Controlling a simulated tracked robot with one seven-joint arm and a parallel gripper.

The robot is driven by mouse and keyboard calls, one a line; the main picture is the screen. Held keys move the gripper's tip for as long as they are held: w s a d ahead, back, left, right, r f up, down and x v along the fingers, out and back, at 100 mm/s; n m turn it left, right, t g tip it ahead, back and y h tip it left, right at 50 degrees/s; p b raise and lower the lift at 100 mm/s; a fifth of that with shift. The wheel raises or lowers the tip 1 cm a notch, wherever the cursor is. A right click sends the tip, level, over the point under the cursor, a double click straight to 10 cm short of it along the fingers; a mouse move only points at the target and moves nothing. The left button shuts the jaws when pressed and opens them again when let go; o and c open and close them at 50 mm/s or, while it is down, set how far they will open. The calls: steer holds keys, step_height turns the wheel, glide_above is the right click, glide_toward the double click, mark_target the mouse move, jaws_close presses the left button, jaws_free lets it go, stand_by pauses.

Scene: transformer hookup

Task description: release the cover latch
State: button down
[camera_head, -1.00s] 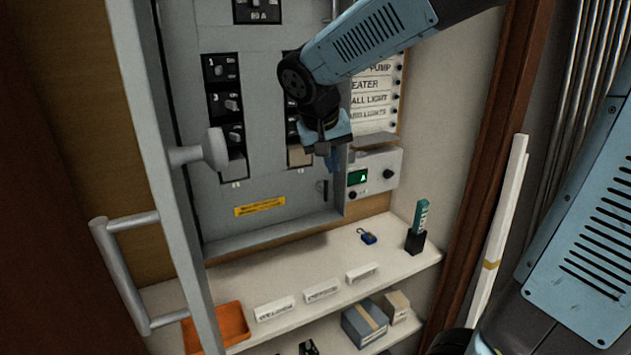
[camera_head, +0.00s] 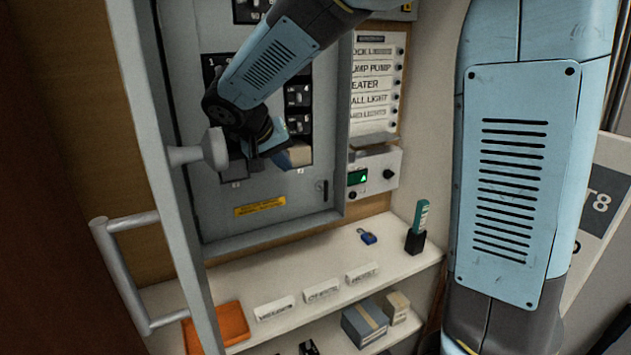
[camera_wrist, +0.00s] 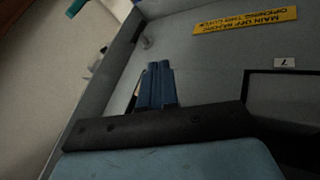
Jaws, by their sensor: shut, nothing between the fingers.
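The grey panel cover (camera_head: 275,192) carries a small dark latch (camera_head: 321,187) near its lower right corner. In the wrist view the latch (camera_wrist: 147,42) is a small grey piece beyond my fingertips, near the panel's edge. My gripper (camera_head: 294,156) is in front of the lower breaker switches, up and left of the latch. In the wrist view its blue fingers (camera_wrist: 157,68) are together with nothing between them, apart from the latch. The distance from fingertips to panel is hard to tell.
A yellow warning label (camera_head: 260,207) is on the cover. A white door knob (camera_head: 205,152) stands close left of my gripper. The shelf below holds a blue padlock (camera_head: 367,237) and an orange tray (camera_head: 232,322).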

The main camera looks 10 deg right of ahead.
mark_target(326, 185)
steer(key=w+d+f, duration=0.4)
steer(key=d+f, duration=0.4)
steer(key=shift+w+d, duration=0.2)
steer(key=shift+w, duration=0.05)
steer(key=shift+a, duration=0.1)
stand_by(0.6)
steer(key=shift+r, duration=0.1)
